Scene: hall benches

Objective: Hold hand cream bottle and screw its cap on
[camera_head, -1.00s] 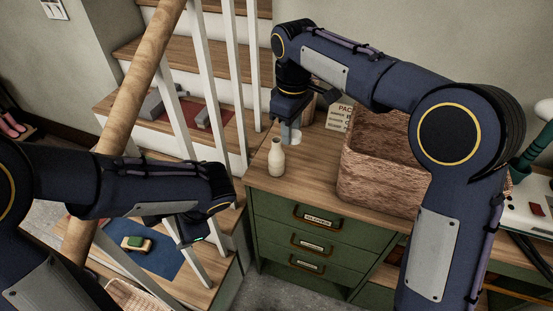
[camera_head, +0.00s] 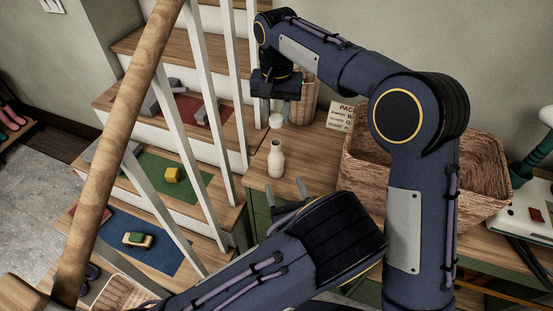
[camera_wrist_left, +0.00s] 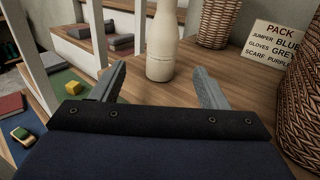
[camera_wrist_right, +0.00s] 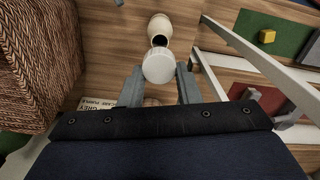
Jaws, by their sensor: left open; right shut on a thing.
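The cream-coloured hand cream bottle (camera_head: 276,160) stands upright and uncapped on the wooden bench top. Its dark open mouth shows in the right wrist view (camera_wrist_right: 160,30). My right gripper (camera_wrist_right: 159,70) is shut on the round white cap (camera_wrist_right: 158,69); in the head view the cap (camera_head: 276,119) is beyond the bottle and apart from it. My left gripper (camera_head: 284,195) is open and empty, on the near side of the bottle. In the left wrist view its fingers point at the bottle (camera_wrist_left: 162,45), which stands just beyond the tips, lined up between them.
A large wicker basket (camera_head: 375,170) stands right of the bottle. A smaller woven basket (camera_head: 303,100) and a PACK sign (camera_head: 340,115) are behind. White balusters (camera_head: 207,90) of the stair rail run along the left. Bench top around the bottle is clear.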

